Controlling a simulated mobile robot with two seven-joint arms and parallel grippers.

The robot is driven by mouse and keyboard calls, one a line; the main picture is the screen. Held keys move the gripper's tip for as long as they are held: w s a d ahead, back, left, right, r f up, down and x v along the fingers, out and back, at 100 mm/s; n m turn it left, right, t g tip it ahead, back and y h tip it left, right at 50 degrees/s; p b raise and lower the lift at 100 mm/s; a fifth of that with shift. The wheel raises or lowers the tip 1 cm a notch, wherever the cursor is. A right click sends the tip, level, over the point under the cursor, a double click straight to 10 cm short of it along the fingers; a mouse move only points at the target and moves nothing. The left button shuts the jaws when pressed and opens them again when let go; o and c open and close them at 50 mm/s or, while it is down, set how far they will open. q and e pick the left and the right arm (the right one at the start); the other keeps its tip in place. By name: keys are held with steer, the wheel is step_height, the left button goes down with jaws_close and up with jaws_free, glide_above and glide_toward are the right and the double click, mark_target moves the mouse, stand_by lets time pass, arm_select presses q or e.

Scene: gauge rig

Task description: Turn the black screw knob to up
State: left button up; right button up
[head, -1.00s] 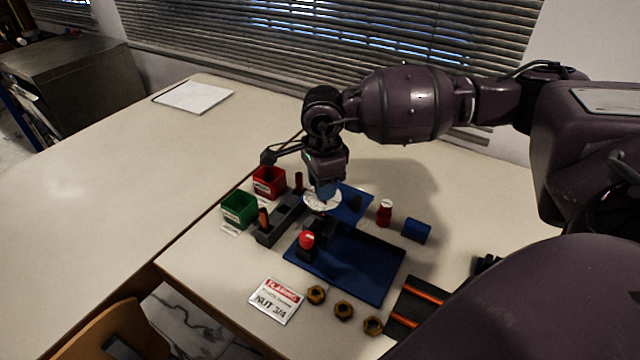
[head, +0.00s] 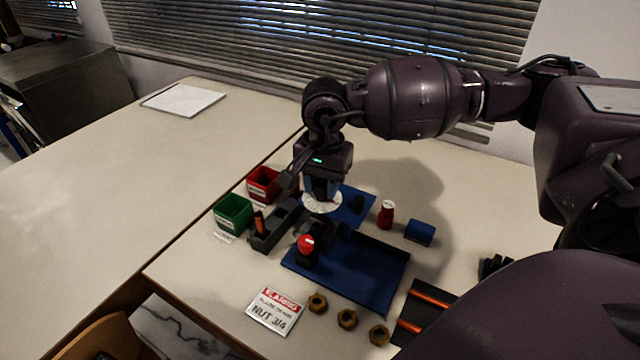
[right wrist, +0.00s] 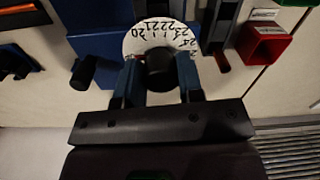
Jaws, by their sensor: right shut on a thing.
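The black screw knob (right wrist: 160,68) sits at the middle of a round white dial (right wrist: 133,42) with printed numbers. In the right wrist view the two blue fingers of my right gripper (right wrist: 159,82) stand on either side of the knob and are shut on it. In the head view my right gripper (head: 321,192) comes down over the white dial (head: 323,206) and hides the knob. The dial stands on a blue plate (head: 352,212). Which way the knob points cannot be told.
A second black knob (head: 361,202) stands right of the dial. A red-capped post (head: 306,244) and a blue tray (head: 345,275) are in front. Green (head: 233,213) and red (head: 263,184) bins are at left. A red-and-white bottle (head: 387,214) and blue block (head: 419,231) are at right.

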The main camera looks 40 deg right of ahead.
mark_target(323, 184)
steer(key=shift+r, duration=0.1)
stand_by(0.3)
steer(key=o, duration=0.9)
step_height(323, 184, up, 11)
steer(key=shift+s+f+p, duration=0.15)
steer(key=shift+p, duration=0.4)
